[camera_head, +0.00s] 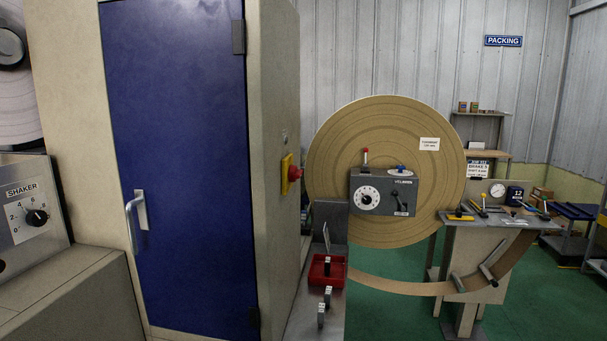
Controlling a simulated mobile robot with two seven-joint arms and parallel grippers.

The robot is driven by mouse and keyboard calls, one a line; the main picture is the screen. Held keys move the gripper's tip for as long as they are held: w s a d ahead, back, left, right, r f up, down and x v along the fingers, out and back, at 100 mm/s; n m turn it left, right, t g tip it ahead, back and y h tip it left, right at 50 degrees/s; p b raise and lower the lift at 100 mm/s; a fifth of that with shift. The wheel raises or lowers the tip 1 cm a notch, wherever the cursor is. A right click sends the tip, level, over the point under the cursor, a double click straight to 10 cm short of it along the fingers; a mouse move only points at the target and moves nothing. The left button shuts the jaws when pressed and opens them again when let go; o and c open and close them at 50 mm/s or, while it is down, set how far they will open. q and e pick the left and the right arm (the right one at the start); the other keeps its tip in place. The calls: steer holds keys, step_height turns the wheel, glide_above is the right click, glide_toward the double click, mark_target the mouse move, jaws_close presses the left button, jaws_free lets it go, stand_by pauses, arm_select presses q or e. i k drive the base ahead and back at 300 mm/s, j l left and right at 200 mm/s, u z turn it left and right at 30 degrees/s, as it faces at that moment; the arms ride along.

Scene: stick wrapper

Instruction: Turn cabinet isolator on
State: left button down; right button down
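A tall beige cabinet (277,130) with a closed blue door (185,170) stands left of the middle. The door has a metal handle (137,215) at its left side. Neither of my grippers is in view.
A shaker panel (32,205) with a black knob stands at the left edge. Right of the cabinet are a large brown paper roll (330,150), a grey control box (383,193) and a red tray (326,271). A tool bench (480,240) stands farther right. Green floor (390,315) shows between.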

mark_target(294, 173)
steer(key=l, duration=0.15)
steer(key=i+l+u, duration=0.15)
steer(key=u, duration=1.05)
steer(key=l+u, duration=0.7)
steer(key=l, duration=0.2)
steer(key=l+u, duration=0.15)
steer(key=l, duration=0.3)
steer(key=k+l+u, duration=0.15)
steer(key=l, duration=0.35)
steer(key=l+u, duration=0.15)
steer(key=l, duration=0.3)
steer(key=k+l+u, duration=0.1)
steer(key=l, duration=0.35)
steer(key=k+l, duration=0.1)
steer(key=l, duration=0.3)
steer(key=k+l, duration=0.15)
steer(key=l, duration=0.3)
steer(key=k+l, duration=0.1)
steer(key=l, duration=0.3)
steer(key=k+l, duration=0.15)
steer(key=l, duration=0.3)
steer(key=u, duration=0.05)
